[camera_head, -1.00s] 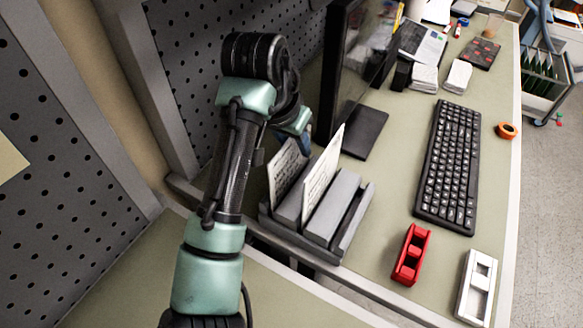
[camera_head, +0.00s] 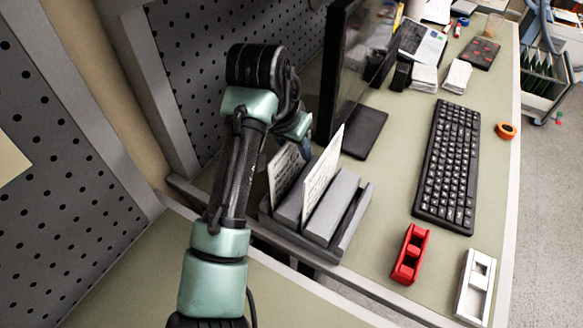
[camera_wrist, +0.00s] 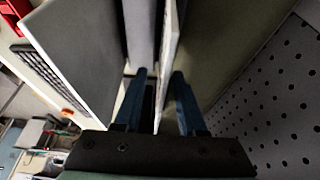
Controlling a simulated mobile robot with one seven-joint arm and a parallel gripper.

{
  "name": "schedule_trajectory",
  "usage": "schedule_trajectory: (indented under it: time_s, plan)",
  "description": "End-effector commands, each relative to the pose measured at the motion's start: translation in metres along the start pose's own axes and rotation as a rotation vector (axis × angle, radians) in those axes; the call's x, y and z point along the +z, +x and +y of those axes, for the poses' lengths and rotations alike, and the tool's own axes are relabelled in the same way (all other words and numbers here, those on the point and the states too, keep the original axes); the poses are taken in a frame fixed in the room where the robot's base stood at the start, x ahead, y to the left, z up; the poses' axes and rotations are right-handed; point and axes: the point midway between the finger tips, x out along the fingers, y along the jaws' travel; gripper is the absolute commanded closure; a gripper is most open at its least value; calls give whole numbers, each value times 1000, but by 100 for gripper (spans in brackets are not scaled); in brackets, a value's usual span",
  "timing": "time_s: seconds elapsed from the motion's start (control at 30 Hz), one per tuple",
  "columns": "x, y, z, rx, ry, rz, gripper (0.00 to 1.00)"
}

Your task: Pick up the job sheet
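Two upright sheets stand in the slots of a grey holder (camera_head: 345,205) on the desk. The left sheet (camera_head: 284,172) is partly behind my arm; the right sheet (camera_head: 322,178) shows printed lines. I cannot tell from the print which is the job sheet. In the wrist view my gripper (camera_wrist: 160,76) is open, its two blue fingers apart, with the left sheet's edge (camera_wrist: 170,45) between them. The other sheet (camera_wrist: 75,50) stands outside the fingers, to the left. In the head view the fingertips are mostly hidden.
A monitor (camera_head: 342,70) stands close behind the holder, with a perforated panel (camera_head: 190,70) to the left. A red tape dispenser (camera_head: 410,254), a white tray-like item (camera_head: 475,287) and a keyboard (camera_head: 449,165) lie to the right.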

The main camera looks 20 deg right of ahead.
Motion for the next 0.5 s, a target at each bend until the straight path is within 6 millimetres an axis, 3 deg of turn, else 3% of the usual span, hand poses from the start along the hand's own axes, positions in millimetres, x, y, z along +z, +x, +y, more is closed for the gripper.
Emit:
schedule_trajectory:
  time_s: [0.1,0.3,0.5]
  plan:
    - [0,0,0,0,0,0,62]
    - [0,0,0,0,0,0,98]
    - [0,0,0,0,0,0,100]
